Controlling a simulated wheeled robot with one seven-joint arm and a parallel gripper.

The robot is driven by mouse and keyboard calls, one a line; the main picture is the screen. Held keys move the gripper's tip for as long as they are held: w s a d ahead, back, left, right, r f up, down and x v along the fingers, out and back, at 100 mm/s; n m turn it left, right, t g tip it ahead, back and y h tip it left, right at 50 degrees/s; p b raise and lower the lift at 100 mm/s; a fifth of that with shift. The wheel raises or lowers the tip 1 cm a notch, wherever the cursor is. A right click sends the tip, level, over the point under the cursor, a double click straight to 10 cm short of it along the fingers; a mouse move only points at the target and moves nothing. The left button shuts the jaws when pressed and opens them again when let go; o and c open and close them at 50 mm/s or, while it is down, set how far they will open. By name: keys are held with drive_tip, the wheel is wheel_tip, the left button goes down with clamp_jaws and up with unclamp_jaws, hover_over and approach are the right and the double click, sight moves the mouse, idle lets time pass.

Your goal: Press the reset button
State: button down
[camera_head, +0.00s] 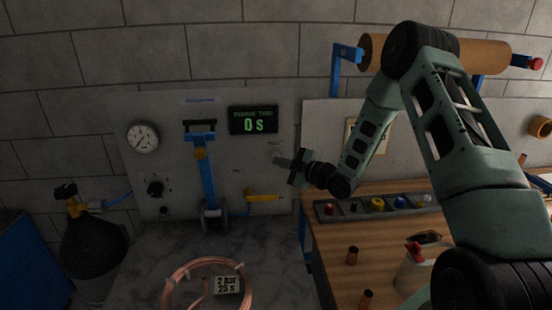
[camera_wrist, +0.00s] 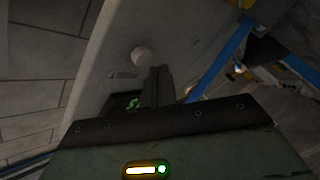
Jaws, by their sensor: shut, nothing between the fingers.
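The reset button is a round pale knob (camera_wrist: 141,55) on the grey panel in the wrist view, with a small label beside it. In the head view that spot on the panel is small and dark, close to my fingertips, and I cannot make the button out clearly. My gripper (camera_head: 280,161) points left at the panel's right part, its fingers together and empty. In the wrist view the closed fingers (camera_wrist: 158,74) end just beside and below the button. I cannot tell whether they touch it.
The panel holds a timer display (camera_head: 254,120) reading 0 s, a round gauge (camera_head: 143,138), a blue lever fixture (camera_head: 207,172) and a yellow handle (camera_head: 263,197). A copper coil (camera_head: 169,281) lies on the grey top below. The wooden bench (camera_head: 330,251) at right carries a parts tray (camera_head: 338,209).

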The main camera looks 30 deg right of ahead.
drive_tip(key=shift+s+a+b, duration=0.25)
drive_tip(key=shift+s+a, duration=0.05)
drive_tip(key=shift+s, duration=0.45)
drive_tip(key=shift+s+a+b, duration=0.2)
drive_tip(key=shift+s+a, duration=0.15)
drive_tip(key=shift+s, duration=0.45)
drive_tip(key=shift+s+a+b, duration=0.25)
drive_tip(key=shift+s+a, duration=0.05)
drive_tip(key=shift+s, duration=0.45)
drive_tip(key=s+a+m+g+h+b, duration=0.1)
drive_tip(key=s+a+g, duration=0.3)
drive_tip(key=a, duration=0.4)
drive_tip(key=s+a+m+g+h+b, duration=0.1)
drive_tip(key=s+a+g, duration=0.25)
drive_tip(key=a, duration=0.45)
drive_tip(key=s+a+m+g+h, duration=0.1)
drive_tip(key=s+a+g, duration=0.1)
drive_tip(key=s, duration=0.7)
drive_tip(key=s+a+r+m+g+h, duration=0.1)
drive_tip(key=s+a+m+g, duration=0.1)
drive_tip(key=s, duration=0.8)
drive_tip(key=s+a+r+m+g+h+b, duration=0.1)
drive_tip(key=s+g, duration=0.3)
drive_tip(key=s, duration=0.5)
drive_tip(key=shift+s+a+r+m+h, duration=0.25)
drive_tip(key=shift+a+m+h, duration=0.05)
drive_tip(key=shift+a+h, duration=0.35)
